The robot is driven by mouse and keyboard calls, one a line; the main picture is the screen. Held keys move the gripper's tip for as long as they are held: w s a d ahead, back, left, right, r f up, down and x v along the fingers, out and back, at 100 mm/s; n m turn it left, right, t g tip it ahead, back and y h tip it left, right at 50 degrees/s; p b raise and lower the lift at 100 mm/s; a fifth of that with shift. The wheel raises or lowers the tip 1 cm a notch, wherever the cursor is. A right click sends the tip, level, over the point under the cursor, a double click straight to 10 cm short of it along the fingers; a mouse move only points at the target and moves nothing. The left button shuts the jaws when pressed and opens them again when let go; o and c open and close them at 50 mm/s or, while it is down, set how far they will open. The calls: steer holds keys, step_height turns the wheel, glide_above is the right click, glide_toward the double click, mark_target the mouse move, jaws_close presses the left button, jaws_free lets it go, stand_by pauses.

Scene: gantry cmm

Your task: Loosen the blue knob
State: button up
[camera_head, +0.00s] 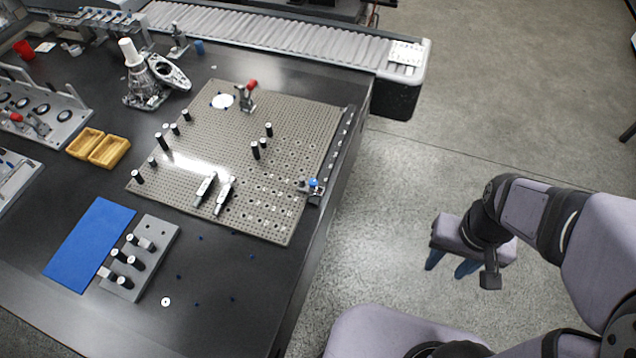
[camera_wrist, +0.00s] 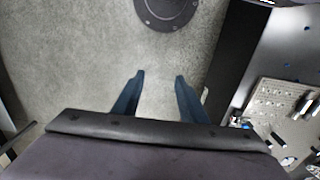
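The blue knob (camera_head: 313,183) is a small round cap on a metal fitting at the right edge of the grey perforated plate (camera_head: 215,130), near the table's edge. A small blue spot that looks like the knob (camera_wrist: 246,126) shows at the right in the wrist view. My gripper (camera_head: 448,266) hangs over the floor to the right of the table, well apart from the knob. In the wrist view its two blue fingers (camera_wrist: 160,76) are spread, with only floor between them.
The black table (camera_head: 265,275) fills the left. On the plate stand several black pegs, a red-topped clamp (camera_head: 250,88) and two silver clamps. A blue mat (camera_head: 90,243), a grey peg block (camera_head: 158,238) and yellow trays (camera_head: 108,151) lie left. A roller conveyor (camera_head: 290,35) runs behind. The floor between is clear.

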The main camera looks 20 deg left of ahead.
step_height(320, 180, down, 17)
steer(key=s+a+g+b, duration=0.1)
steer(key=s+g+b, duration=0.2)
steer(key=b, duration=0.8)
steer(key=m+t+y+b, duration=0.6)
steer(key=m+y, duration=0.7)
steer(key=m, duration=0.7)
glide_toward(314, 182)
steer(key=shift+w+d, duration=0.1)
steer(key=shift+w, duration=0.1)
steer(key=shift+x, duration=3.65)
steer(key=shift+s, duration=0.1)
